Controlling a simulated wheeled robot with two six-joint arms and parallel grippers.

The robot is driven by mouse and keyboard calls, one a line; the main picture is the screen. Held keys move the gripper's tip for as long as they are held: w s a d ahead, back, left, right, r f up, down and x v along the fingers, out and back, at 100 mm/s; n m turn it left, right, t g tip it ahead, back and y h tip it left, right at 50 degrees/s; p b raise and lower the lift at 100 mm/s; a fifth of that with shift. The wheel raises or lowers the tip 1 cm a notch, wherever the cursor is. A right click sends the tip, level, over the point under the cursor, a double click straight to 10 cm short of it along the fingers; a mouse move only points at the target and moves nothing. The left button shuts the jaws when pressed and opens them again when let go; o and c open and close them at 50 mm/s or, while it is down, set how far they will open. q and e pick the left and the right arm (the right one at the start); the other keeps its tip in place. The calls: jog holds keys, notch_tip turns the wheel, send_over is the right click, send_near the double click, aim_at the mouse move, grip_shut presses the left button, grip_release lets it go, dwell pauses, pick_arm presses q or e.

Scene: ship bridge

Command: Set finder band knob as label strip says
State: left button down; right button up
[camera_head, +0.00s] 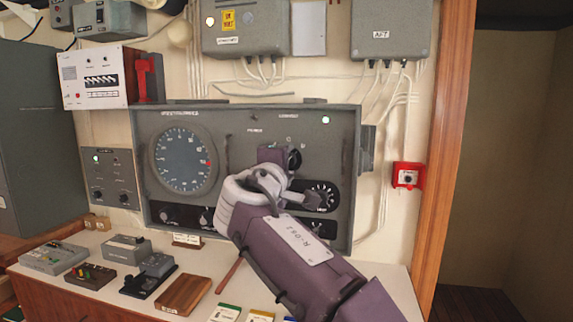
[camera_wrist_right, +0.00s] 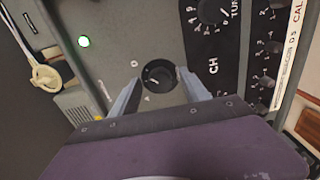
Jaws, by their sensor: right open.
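The grey finder panel (camera_head: 235,132) with a large round dial hangs on the wall. The band knob (camera_wrist_right: 157,77) is a small round black knob with letters around it; its pointer direction is hard to tell. In the head view the knob (camera_head: 295,159) is partly hidden by my gripper. My right gripper (camera_head: 280,160) is open in front of it. In the right wrist view its fingers (camera_wrist_right: 158,82) stand on either side of the knob; contact cannot be told. A white strip with print (camera_wrist_right: 292,45), partly reading "CAL", shows at the right. My left gripper is out of view.
Other black knobs, one a large tuning knob (camera_wrist_right: 212,10), sit close by on the panel. A red wall box (camera_head: 408,176) is to the right. The bench (camera_head: 75,245) below holds several small control boxes and a wooden block (camera_head: 184,295).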

jog(key=b+v, duration=0.2)
jog(key=v, duration=0.7)
jog(key=w+d+f+m+g+y+p, duration=0.1)
jog(key=d+f+g, duration=0.2)
jog(key=f, duration=0.7)
jog(key=d+f+g, duration=0.2)
jog(key=f+g, duration=0.1)
jog(key=f, duration=0.6)
jog(key=w+d+f+m+g+y+p, duration=0.1)
jog(key=d+f+g, duration=0.15)
jog(key=f, duration=0.75)
jog(key=s+d+f+m+g+y, duration=0.1)
jog(key=s+d+f+m+g, duration=0.1)
jog(key=s+f+m, duration=0.2)
jog(key=s+d+f+m+g+y+p, duration=0.1)
jog(key=s+d+f+m+g, duration=0.2)
jog(key=s+f, duration=0.7)
jog(key=s+d+f+m+g+y, duration=0.1)
jog(key=s+d+f+m+g, duration=0.1)
jog(key=s+f+m, duration=0.3)
notch_tip(320, 180, down, 2)
jog(key=s, duration=0.3)
jog(key=shift+d+m+y+p, duration=0.3)
jog(key=shift+d+y+p, duration=0.05)
jog(key=shift+d+y, duration=0.05)
